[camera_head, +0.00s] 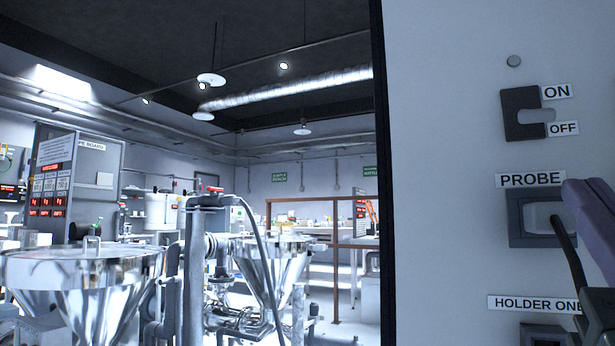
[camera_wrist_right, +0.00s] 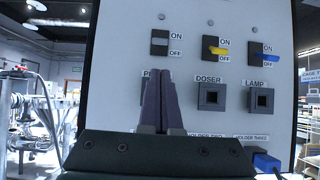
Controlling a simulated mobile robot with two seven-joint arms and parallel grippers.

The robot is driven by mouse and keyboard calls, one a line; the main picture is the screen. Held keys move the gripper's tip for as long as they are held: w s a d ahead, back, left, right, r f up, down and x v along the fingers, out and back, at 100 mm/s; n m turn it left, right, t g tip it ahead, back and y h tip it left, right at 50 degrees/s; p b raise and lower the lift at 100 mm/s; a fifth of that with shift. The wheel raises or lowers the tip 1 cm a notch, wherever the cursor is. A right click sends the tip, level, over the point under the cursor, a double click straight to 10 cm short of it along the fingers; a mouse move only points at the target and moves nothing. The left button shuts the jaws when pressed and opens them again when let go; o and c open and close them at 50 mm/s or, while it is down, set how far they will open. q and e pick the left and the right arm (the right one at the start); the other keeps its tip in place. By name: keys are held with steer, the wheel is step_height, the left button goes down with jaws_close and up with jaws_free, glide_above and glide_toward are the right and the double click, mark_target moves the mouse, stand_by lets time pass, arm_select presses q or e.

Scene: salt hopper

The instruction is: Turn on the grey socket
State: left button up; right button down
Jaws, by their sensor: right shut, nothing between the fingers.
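The grey switch (camera_head: 515,105), a dark plate with a light grey lever (camera_head: 537,116), sits on the upright white panel between ON and OFF labels. The switch also shows at the upper left of the panel in the right wrist view (camera_wrist_right: 159,51). Below it, the PROBE socket (camera_head: 516,220) holds a light grey plug (camera_head: 540,215) with a black cable. My right gripper (camera_wrist_right: 161,77) is shut and empty, its purple fingers below the switch and partly covering the PROBE socket. My left gripper is out of view.
A yellow switch (camera_wrist_right: 215,50) and a blue switch (camera_wrist_right: 269,57) stand to the right, above the DOSER (camera_wrist_right: 212,97) and LAMP (camera_wrist_right: 261,100) sockets. A blue plug (camera_wrist_right: 265,160) sits low at the right. Steel hoppers (camera_head: 85,285) stand left of the panel.

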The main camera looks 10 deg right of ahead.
mark_target(529, 114)
steer(key=shift+p+x, duration=1.35)
steer(key=shift+x, duration=3.5)
